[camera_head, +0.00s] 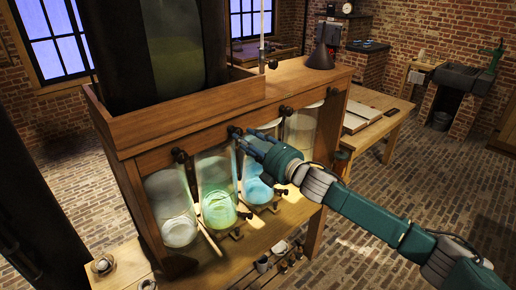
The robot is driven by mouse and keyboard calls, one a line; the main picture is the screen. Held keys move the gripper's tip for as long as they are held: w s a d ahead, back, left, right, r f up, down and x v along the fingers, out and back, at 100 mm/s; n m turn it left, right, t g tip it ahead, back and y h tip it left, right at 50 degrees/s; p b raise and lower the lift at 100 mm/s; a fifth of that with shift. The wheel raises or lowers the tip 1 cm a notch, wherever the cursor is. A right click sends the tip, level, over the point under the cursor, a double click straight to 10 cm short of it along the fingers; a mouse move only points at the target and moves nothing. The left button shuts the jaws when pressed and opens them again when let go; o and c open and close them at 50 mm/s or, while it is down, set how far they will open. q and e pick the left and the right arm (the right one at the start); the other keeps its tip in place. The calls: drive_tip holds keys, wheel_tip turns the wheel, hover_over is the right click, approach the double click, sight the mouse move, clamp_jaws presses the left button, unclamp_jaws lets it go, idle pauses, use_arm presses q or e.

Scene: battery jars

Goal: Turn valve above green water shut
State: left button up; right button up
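A jar of green water (216,205) stands in the wooden cabinet, second from the left in the row. Small dark valves are set along the cabinet's front rail above the jars. One dark valve (180,155) sits at the green jar's upper left. My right gripper (238,134) reaches in from the right, its fingers against the rail at the green jar's upper right. The fingers cover that part of the rail, so a valve there and any grip on it are hard to make out. My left gripper is not in view.
A jar of blue water (257,188) stands right of the green one, partly behind my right gripper. A pale jar (174,218) is on the left. Another valve (286,111) lies further right. Small items sit on the lower shelf. Brick floor (400,190) is open at right.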

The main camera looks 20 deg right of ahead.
drive_tip(key=v, duration=0.7)
drive_tip(key=shift+r, duration=0.1)
